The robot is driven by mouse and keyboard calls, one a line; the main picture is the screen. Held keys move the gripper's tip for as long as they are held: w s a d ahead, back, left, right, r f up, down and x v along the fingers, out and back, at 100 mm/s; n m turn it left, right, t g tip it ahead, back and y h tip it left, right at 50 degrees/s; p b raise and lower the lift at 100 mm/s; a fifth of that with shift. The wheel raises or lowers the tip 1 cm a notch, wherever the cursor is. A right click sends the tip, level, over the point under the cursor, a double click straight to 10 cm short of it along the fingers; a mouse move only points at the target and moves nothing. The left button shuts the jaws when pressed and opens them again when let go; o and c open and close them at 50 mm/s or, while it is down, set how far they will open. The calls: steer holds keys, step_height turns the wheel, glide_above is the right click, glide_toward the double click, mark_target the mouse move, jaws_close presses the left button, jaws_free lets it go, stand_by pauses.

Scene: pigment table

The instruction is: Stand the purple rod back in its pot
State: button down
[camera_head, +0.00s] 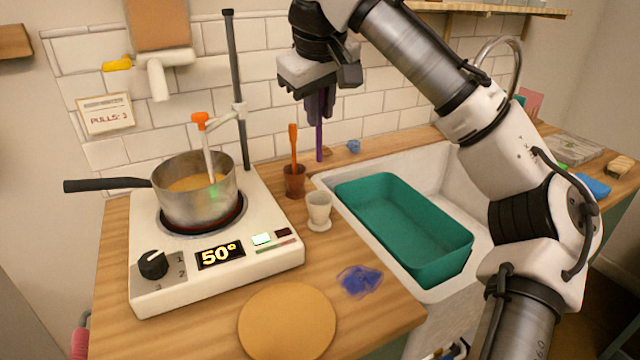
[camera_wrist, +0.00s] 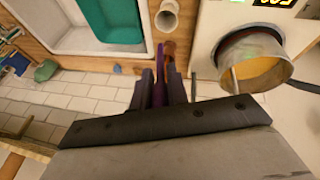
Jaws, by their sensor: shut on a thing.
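My gripper (camera_head: 318,108) is shut on the purple rod (camera_head: 319,140). The rod hangs nearly upright below the fingers, in the air behind the sink's near left corner. In the wrist view the rod (camera_wrist: 159,62) shows between my two fingers (camera_wrist: 160,88). A brown pot (camera_head: 294,186) stands on the counter, left of and below the rod, with an orange stick (camera_head: 293,145) standing in it. The brown pot also shows in the wrist view (camera_wrist: 169,48), close to the rod's end. A white cup (camera_head: 319,207) on a small base stands in front of the brown pot.
A hot plate (camera_head: 220,275) with a saucepan (camera_head: 195,195) and an upright stand (camera_head: 235,75) is at left. A teal tub (camera_head: 410,235) sits in the white sink at right.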

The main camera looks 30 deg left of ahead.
step_height(320, 180, down, 13)
steer(key=shift+r, duration=0.2)
stand_by(0.3)
steer(key=shift+f+b, duration=0.3)
steer(key=shift+f, duration=0.25)
steer(key=c, duration=1.4)
jaws_free()
steer(key=shift+o, duration=0.2)
steer(key=v, duration=1.3)
steer(key=shift+a, duration=0.2)
steer(key=shift+w+r, duration=0.1)
steer(key=shift+w, duration=0.05)
